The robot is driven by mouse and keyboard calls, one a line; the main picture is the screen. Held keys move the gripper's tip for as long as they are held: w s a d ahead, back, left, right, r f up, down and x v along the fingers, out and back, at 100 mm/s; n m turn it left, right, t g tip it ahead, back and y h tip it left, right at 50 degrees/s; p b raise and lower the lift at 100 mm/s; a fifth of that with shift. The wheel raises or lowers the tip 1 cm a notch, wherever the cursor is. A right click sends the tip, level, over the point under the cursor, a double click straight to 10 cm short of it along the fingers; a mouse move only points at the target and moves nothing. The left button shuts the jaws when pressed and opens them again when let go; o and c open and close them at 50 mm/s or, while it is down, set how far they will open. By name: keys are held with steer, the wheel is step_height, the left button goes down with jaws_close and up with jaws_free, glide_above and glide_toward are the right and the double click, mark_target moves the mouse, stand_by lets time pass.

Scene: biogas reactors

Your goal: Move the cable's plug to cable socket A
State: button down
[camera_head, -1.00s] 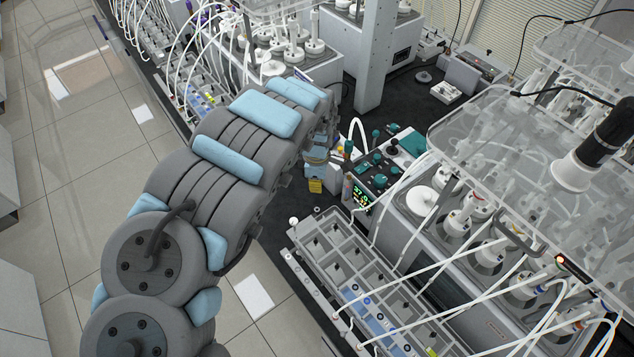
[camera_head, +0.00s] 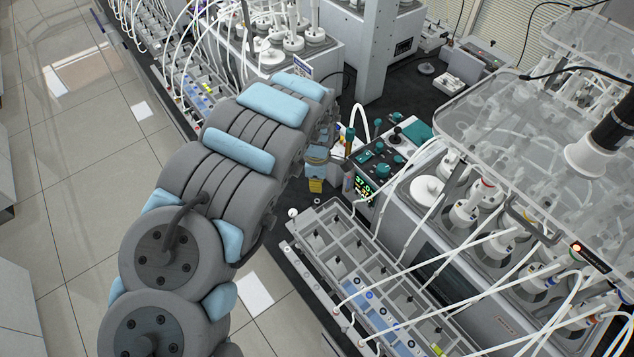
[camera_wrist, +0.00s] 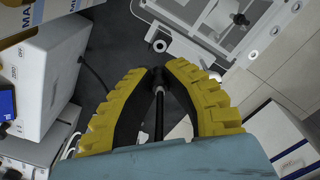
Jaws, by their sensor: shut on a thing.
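My gripper (camera_wrist: 162,76) has yellow ribbed fingers with dark inner pads, and its fingertips meet in the wrist view. It is shut on a slim dark piece (camera_wrist: 159,108) that runs between the fingers, seemingly the cable's plug; the fingers hide much of it. In the head view, my gripper (camera_head: 316,184) is small, partly hidden by my arm, and stands left of the pump unit with the green display. Beyond the fingertips, the wrist view shows a pale ring (camera_wrist: 160,46) and another ring (camera_wrist: 254,55). I cannot tell whether either is cable socket A.
A grey compartment tray (camera_head: 345,262) with tubes lies right of my gripper in the head view. The pump unit (camera_head: 372,172) stands close by. A white box (camera_wrist: 40,75) is at left in the wrist view. Dark bench surface is free around the fingertips.

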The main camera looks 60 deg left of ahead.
mark_target(317, 198)
steer(key=shift+f+b, duration=2.35)
steer(key=shift+f, duration=0.4)
steer(key=shift+f+b, duration=0.4)
steer(key=shift+b, duration=0.7)
steer(key=shift+f+b, duration=0.6)
steer(key=shift+f, duration=0.1)
stand_by(1.2)
stand_by(0.3)
steer(key=c, duration=1.1)
jaws_free()
